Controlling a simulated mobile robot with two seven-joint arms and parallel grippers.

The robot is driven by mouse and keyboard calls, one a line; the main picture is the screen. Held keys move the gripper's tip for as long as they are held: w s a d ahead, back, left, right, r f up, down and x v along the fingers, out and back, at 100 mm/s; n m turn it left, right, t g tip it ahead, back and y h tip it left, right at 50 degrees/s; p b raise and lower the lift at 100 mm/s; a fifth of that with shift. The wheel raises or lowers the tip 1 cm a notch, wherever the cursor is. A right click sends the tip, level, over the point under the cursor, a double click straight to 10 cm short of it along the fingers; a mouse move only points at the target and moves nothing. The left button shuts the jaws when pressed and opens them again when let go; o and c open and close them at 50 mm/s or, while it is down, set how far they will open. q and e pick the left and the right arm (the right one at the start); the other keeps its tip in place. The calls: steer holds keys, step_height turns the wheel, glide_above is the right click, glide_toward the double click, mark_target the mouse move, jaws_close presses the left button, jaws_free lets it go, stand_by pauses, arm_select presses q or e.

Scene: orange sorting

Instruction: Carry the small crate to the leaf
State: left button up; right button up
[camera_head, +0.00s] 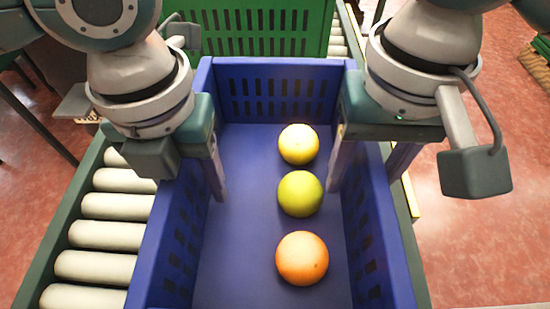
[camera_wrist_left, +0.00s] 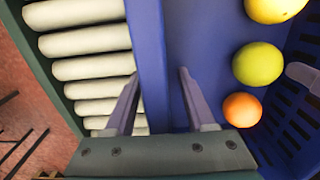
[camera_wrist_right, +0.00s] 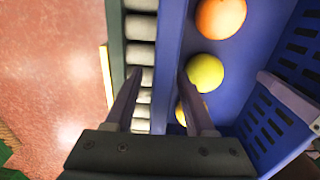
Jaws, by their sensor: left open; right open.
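The blue crate (camera_head: 234,262) stands on the roller conveyor and holds a yellow fruit (camera_head: 299,144), a yellow-green fruit (camera_head: 300,194) and an orange (camera_head: 302,258) in a row. I take it as the small crate. My left gripper (camera_wrist_left: 158,74) is open, with one finger inside the crate and one outside, around its left wall (camera_wrist_left: 148,40). My right gripper (camera_wrist_right: 160,72) is open in the same way around the right wall (camera_wrist_right: 168,45). Both walls stand between the fingers with gaps visible. In the head view the left gripper's outer finger is hidden. I cannot make out the leaf.
A green crate (camera_head: 262,38) stands directly behind the blue one. Bare conveyor rollers (camera_head: 107,235) run along the left. Red floor (camera_head: 480,240) lies open at the right. A wooden pallet (camera_head: 537,65) is at the far right edge.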

arm_select(q)
steer(key=shift+f, duration=0.1)
steer(key=shift+c, duration=0.3)
arm_select(e)
steer(key=shift+f, duration=0.1)
steer(key=shift+c, duration=0.3)
arm_select(q)
jaws_close()
arm_select(e)
jaws_close()
stand_by(0.5)
